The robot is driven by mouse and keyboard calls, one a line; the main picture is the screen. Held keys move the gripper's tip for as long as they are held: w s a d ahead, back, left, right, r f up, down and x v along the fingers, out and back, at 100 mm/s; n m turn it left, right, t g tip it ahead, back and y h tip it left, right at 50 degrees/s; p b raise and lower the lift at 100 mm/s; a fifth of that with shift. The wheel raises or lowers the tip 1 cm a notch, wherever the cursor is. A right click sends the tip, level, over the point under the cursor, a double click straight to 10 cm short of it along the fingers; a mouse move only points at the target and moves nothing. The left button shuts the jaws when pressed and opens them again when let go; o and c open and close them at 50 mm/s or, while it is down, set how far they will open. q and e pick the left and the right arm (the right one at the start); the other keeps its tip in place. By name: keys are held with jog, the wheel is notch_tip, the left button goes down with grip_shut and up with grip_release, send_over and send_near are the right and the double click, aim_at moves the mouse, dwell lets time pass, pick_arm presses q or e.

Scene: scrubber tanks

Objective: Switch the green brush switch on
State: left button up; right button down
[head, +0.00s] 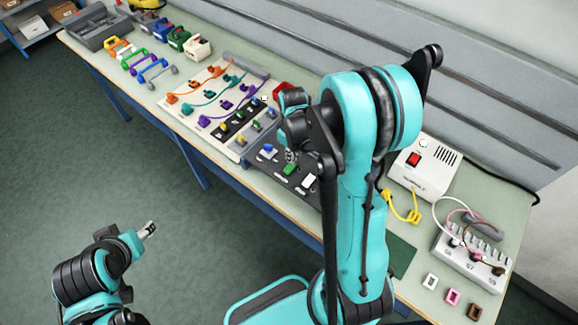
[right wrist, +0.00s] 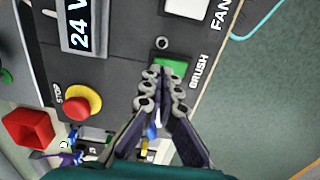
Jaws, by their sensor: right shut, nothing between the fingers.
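The green brush switch (head: 289,168) sits on the dark control panel (head: 266,166) on the bench. In the right wrist view the green switch (right wrist: 175,66) lies beside the label BRUSH, with the fingertips covering part of it. My right gripper (head: 290,156) is shut and empty, its tips at or just above the switch; in the right wrist view the closed fingertips (right wrist: 163,78) overlap its near edge. I cannot tell whether they touch it. My left gripper (head: 148,229) hangs low over the floor, away from the bench; its jaw state is unclear.
A white switch (right wrist: 187,8) marked FAN sits beside the green one. A red-and-yellow stop button (right wrist: 80,104), a display (right wrist: 86,25) and a red box (right wrist: 28,127) are nearby. A white power box (head: 424,168) stands to the right. Coloured connectors fill the board (head: 205,88) on the left.

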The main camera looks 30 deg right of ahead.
jog(key=shift+f+b, duration=1.05)
jog(key=shift+f, duration=0.05)
dwell(0.6)
jog(key=shift+r, duration=0.1)
jog(key=shift+r+p, duration=2.45)
jog(key=shift+r, duration=1)
